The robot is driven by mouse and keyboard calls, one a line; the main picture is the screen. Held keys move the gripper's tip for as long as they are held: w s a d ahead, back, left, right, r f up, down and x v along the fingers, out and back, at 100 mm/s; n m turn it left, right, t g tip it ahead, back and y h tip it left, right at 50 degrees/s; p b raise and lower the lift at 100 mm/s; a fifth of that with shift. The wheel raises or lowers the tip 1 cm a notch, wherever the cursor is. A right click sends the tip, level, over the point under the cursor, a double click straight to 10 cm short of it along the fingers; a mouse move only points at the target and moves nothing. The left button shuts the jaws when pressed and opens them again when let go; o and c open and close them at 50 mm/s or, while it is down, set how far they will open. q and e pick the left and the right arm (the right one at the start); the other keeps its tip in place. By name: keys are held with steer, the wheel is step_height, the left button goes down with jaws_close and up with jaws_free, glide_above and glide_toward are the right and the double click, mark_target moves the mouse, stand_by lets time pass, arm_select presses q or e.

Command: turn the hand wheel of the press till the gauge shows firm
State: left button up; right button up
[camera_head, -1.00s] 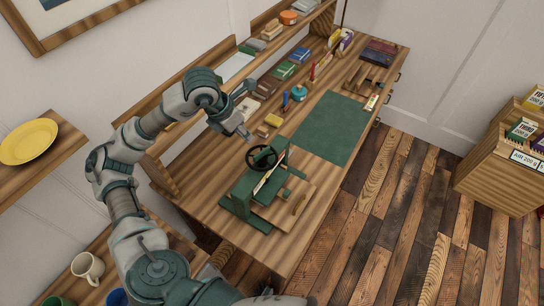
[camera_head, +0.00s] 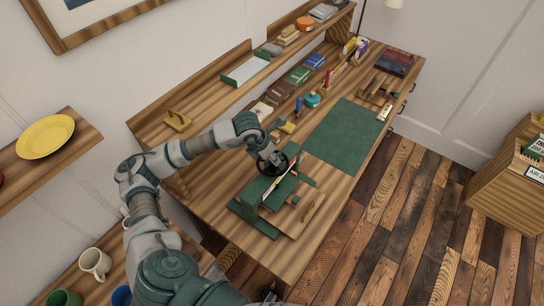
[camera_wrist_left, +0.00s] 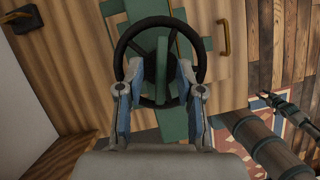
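The green press (camera_head: 258,190) stands on the near part of the bench, with a pale, thin, book-like item (camera_head: 281,190) in it. Its black hand wheel (camera_head: 292,152) is partly hidden by my left gripper (camera_head: 276,162). In the left wrist view the wheel's dark rim (camera_wrist_left: 160,22) surrounds a green bar (camera_wrist_left: 161,68). My left gripper (camera_wrist_left: 158,66) is open over the wheel, one finger on each side of the bar, with gaps visible. I cannot make out a gauge. What seems to be my right gripper (camera_wrist_left: 282,104) shows small and dark at the right; its opening is unclear.
A green mat (camera_head: 345,135) lies clear behind the press. Small tools and a turquoise pot (camera_head: 312,99) stand along the bench's left side, below a raised shelf (camera_head: 212,95) with books and a tray. A wooden cabinet (camera_head: 505,190) stands at the right, across open floor.

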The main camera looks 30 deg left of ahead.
arm_select(q)
steer(key=shift+w+f, duration=0.15)
steer(key=shift+f, duration=0.2)
arm_select(e)
steer(key=shift+a, duration=0.1)
arm_select(q)
jaws_close()
arm_select(e)
steer(key=shift+s, duration=0.1)
steer(key=shift+f, duration=0.1)
arm_select(q)
steer(key=shift+m+b, duration=0.45)
steer(key=shift+m, duration=0.15)
steer(key=m+g+h+b, duration=0.1)
steer(key=m+b, duration=0.1)
steer(key=m, duration=0.2)
steer(key=shift+w+h, duration=0.1)
steer(key=shift+h, duration=0.3)
steer(key=shift+w+a+r+m+g+h+b, duration=0.1)
steer(key=shift+m+g+h+b, duration=0.2)
steer(key=shift+m, duration=0.85)
steer(key=shift+a+r+m+g+h+b, duration=0.15)
steer(key=shift+m+g, duration=0.25)
steer(key=shift+m, duration=0.75)
arm_select(e)
steer(key=w+a+r, duration=0.1)
steer(key=w, duration=0.7)
steer(key=shift+w+a+t, duration=0.25)
steer(key=shift+t, duration=0.05)
